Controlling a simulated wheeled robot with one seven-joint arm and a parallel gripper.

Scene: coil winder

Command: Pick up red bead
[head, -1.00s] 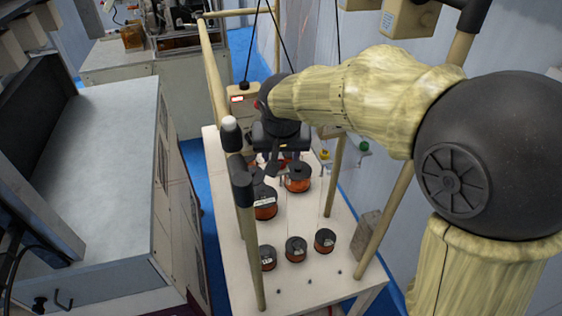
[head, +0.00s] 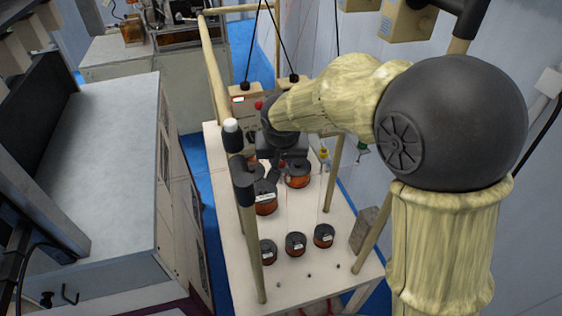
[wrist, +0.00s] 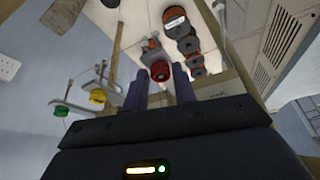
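The red bead (wrist: 159,71) shows in the wrist view, round and red, at the end of a grey fitting. It lies in line with the gap between the fingertips of my gripper (wrist: 158,79). The two dark fingers are apart, with no visible contact on the bead; the exact depth between them is hard to tell. In the head view my gripper (head: 274,166) is above the white table among the copper spools, partly hidden by my arm, and I cannot make out the bead there.
A yellow bead (wrist: 97,97) and a green bead (wrist: 61,110) sit on wire arms to the left in the wrist view. Copper spools (head: 296,243) stand on the white table (head: 290,275). Wooden posts (head: 245,230) rise around it. A grey cabinet (head: 110,150) stands left.

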